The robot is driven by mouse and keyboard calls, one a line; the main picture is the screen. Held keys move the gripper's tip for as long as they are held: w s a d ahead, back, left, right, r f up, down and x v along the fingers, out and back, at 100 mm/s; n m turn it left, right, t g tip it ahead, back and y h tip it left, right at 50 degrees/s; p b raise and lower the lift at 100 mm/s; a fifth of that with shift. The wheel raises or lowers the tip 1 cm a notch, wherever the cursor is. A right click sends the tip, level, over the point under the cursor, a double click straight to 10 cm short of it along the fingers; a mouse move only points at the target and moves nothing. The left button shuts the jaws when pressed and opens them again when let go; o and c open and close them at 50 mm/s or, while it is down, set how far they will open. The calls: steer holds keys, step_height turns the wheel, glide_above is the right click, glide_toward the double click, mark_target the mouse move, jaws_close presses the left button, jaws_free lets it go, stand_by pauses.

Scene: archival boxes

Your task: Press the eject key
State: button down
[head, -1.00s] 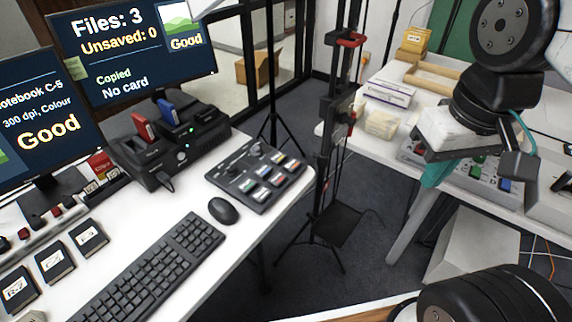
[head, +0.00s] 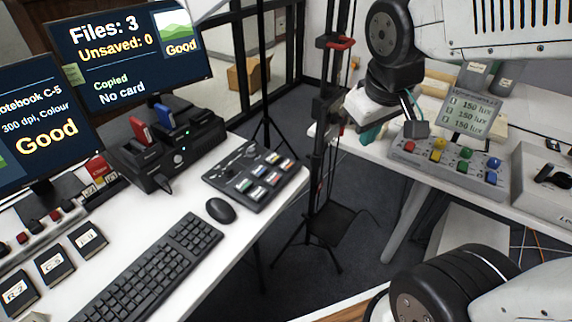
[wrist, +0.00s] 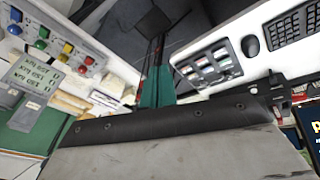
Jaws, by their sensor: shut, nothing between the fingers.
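The eject key's label is too small to read, so I cannot tell which key it is. A dark control panel (head: 232,182) with several keys lies on the left desk. It also shows in the wrist view (wrist: 190,68). A black card dock (head: 150,178) behind it holds a red card (head: 139,131) and a blue card (head: 165,116) and has a green light. My gripper (head: 371,133) has teal fingers and is shut and empty. It hangs by the right table's near-left edge, right of the panel and apart from it. Its fingers (wrist: 157,88) show in the wrist view.
A black stand (head: 328,130) rises between the two tables. A box of coloured buttons (head: 447,167) lies on the right table. A mouse (head: 220,211) and keyboard (head: 150,265) lie near the panel. A monitor (head: 125,60) reads "Copied" and "No card".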

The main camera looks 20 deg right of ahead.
steer(key=w+d+f+n+t, duration=0.1)
steer(key=w+f+n+t, duration=0.15)
steer(key=w, duration=0.75)
steer(key=n+t+y, duration=0.3)
steer(key=n+y, duration=0.1)
steer(key=n, duration=0.5)
glide_above(289, 166)
step_height(289, 166, down, 15)
steer(key=shift+m, duration=0.25)
steer(key=shift+f, duration=4.45)
steer(key=shift+f, duration=0.4)
